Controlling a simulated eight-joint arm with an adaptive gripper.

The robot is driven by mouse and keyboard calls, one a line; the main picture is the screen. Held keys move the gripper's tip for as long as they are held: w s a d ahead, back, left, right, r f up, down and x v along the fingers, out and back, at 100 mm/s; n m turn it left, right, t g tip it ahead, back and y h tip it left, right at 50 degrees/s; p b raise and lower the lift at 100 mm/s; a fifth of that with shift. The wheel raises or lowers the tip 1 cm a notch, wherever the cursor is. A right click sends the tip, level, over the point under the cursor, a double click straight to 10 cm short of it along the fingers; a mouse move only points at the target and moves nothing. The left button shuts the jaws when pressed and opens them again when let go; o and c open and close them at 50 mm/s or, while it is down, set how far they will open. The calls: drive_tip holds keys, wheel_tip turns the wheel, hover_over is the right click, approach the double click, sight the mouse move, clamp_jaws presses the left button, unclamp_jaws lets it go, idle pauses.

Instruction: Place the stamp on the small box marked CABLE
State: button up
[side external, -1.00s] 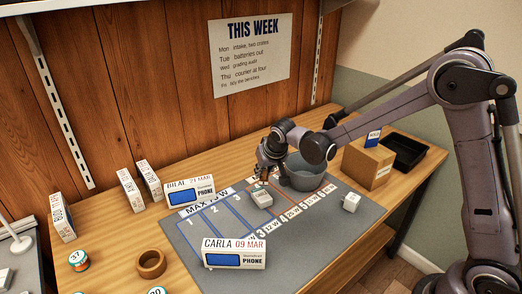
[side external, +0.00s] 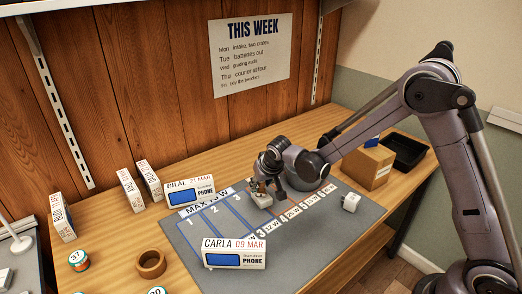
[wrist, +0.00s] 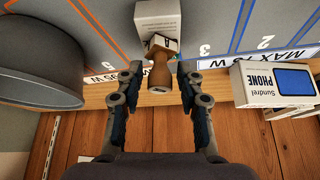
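A stamp (wrist: 159,77) with a brown wooden handle shows between my fingers in the wrist view. Its head is over a small white box (wrist: 158,15) and appears to rest on it; exact contact is hard to see. The box's print is too small to read as CABLE. In the side view this white box (side external: 262,201) lies on the grey mat beside the grey pot. My gripper (wrist: 160,72) has its fingers either side of the handle, with a narrow gap on each side. In the side view my gripper (side external: 259,186) is low over the box and hides most of the stamp.
The grey pot (side external: 300,181) stands close behind my gripper. Phone boxes marked BILAL (side external: 190,192) and CARLA (side external: 234,254) stand to the left and front. The mat's front right is clear.

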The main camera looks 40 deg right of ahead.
drive_tip(key=shift+r, duration=0.15)
drive_tip(key=v, duration=1.2)
drive_tip(key=s+d+r+n+y, duration=0.1)
drive_tip(key=s+d+r, duration=0.1)
drive_tip(key=s, duration=0.8)
drive_tip(key=s+d+r+n+t, duration=0.1)
drive_tip(key=s+r+n, duration=0.1)
drive_tip(key=s, duration=0.9)
drive_tip(key=shift+d+y, duration=0.4)
